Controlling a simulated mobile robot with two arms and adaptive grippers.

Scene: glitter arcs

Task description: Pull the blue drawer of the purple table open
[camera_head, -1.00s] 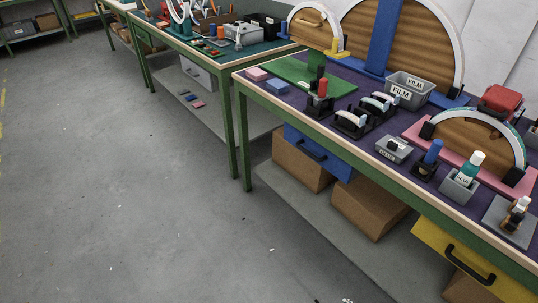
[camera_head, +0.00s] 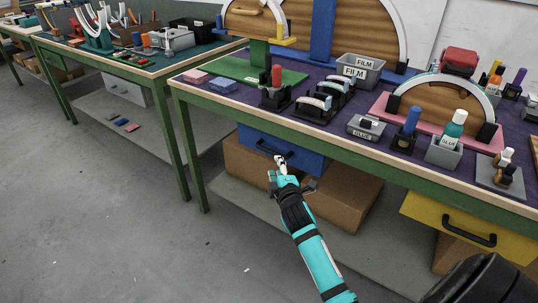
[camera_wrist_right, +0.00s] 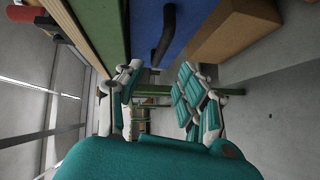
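The blue drawer (camera_head: 308,162) hangs under the purple table (camera_head: 242,69) and looks shut. Its dark bar handle (camera_head: 268,149) is on the drawer front. My teal right gripper (camera_head: 281,166) is just in front of the drawer, close to the handle's right end. In the right wrist view, the gripper (camera_wrist_right: 160,72) has its fingers spread apart, with nothing between them. The handle (camera_wrist_right: 164,36) and the blue drawer front (camera_wrist_right: 190,22) lie just beyond the fingertips; I see no clear contact. My left gripper is not in view.
Cardboard boxes (camera_head: 345,197) stand on the low shelf (camera_head: 245,196) beneath the drawer. A yellow drawer (camera_head: 428,214) is at the right. A green table leg (camera_head: 188,150) stands left of the drawer. The floor (camera_head: 130,235) in front is clear.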

